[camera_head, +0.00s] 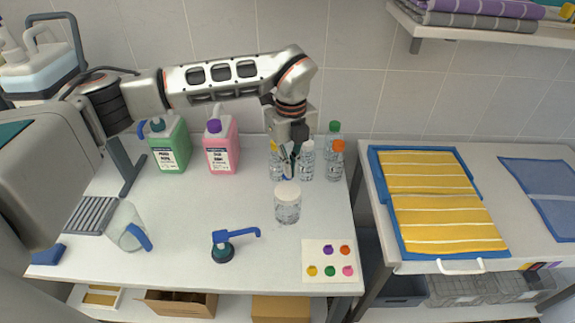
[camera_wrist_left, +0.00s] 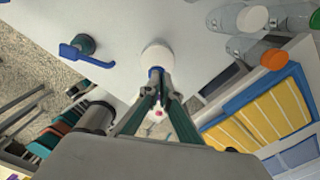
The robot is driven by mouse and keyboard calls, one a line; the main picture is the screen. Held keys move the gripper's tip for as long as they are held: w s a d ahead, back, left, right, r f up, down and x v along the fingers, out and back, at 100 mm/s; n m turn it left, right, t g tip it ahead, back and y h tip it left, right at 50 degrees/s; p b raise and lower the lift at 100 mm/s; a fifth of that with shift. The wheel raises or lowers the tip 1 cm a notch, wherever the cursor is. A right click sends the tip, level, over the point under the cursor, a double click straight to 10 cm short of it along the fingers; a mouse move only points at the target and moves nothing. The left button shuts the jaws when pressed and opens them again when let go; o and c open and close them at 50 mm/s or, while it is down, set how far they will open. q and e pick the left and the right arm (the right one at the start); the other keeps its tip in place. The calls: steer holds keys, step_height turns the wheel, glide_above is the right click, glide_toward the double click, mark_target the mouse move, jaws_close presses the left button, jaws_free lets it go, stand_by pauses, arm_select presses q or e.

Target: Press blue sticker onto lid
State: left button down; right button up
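A clear jar (camera_head: 288,208) with a white lid (camera_head: 288,188) stands upright on the white table. The lid also shows in the left wrist view (camera_wrist_left: 157,54), just beyond my fingertips. My left gripper (camera_head: 289,172) points down above the lid, its fingers close together. A small blue sticker (camera_wrist_left: 155,72) is at the fingertips, partly hidden by them. I cannot tell whether it touches the lid. A white sticker sheet (camera_head: 315,248) lies at the table's front right, with purple, orange, yellow, green and pink round stickers and no blue one. My right gripper is not in view.
Several clear bottles (camera_head: 336,163) stand close behind the jar. A green jug (camera_head: 170,145) and a pink jug (camera_head: 221,148) stand at the back left. A blue tray with yellow towel (camera_head: 435,200) is on the right cart.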

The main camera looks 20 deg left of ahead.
mark_target(290, 191)
arm_select(q)
steer(key=shift+f, duration=0.5)
steer(key=shift+f+b, duration=0.5)
steer(key=shift+f, duration=0.2)
steer(key=shift+f+b, duration=0.45)
steer(key=shift+f, duration=0.7)
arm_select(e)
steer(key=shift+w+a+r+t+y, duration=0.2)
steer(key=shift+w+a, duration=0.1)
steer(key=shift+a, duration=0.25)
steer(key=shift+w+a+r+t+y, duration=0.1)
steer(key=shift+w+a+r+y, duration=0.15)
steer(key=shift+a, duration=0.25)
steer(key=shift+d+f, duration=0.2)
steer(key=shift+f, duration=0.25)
arm_select(q)
steer(key=shift+f+b, duration=0.3)
steer(key=shift+b, duration=0.1)
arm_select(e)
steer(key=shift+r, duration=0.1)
arm_select(q)
steer(key=shift+f, duration=0.3)
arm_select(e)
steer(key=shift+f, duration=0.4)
